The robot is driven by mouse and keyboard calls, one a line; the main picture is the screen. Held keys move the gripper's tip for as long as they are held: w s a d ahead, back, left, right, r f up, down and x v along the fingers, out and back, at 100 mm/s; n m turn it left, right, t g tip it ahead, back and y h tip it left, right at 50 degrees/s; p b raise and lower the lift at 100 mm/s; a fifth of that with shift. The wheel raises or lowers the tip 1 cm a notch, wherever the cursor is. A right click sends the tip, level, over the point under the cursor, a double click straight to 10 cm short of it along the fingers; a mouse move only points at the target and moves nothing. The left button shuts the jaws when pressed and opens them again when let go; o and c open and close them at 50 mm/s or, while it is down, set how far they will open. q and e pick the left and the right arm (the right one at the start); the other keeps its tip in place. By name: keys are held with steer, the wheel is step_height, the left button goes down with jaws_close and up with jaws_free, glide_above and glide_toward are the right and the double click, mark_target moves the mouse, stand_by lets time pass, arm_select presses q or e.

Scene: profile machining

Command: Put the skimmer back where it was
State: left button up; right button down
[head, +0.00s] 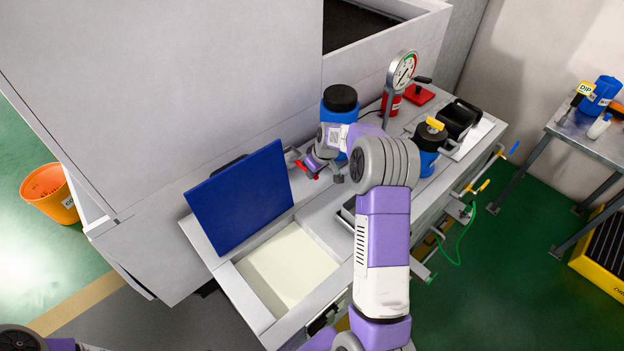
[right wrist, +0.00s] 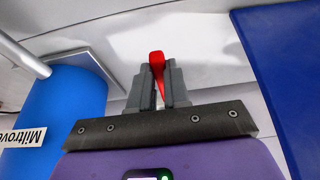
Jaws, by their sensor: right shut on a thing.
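My right gripper (head: 312,168) reaches in behind the blue raised lid, low beside the cabinet wall. It is shut on a red handle (right wrist: 157,64), which shows between the two grey fingers in the right wrist view. The red handle (head: 306,170) also shows at the fingers in the head view. It appears to be the skimmer's, but the rest of the skimmer cannot be made out. My left gripper is not in view; only part of my left arm shows at the bottom left corner.
The blue lid (head: 240,195) stands tilted up beside an open pale basin (head: 288,264). A blue drum with a black cap (head: 340,98) stands close to the right gripper. A gauge (head: 402,69) and a blue canister (head: 428,148) stand further right. The grey cabinet (head: 190,90) walls off the back.

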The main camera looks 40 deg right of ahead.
step_height(320, 180, down, 4)
steer(key=shift+f+b, duration=0.15)
steer(key=shift+b, duration=0.2)
steer(key=c, duration=1.1)
jaws_free()
steer(key=shift+r, duration=0.25)
steer(key=p+v, duration=0.2)
steer(key=v, duration=0.9)
steer(key=shift+s+r, duration=0.15)
steer(key=shift+r, duration=0.15)
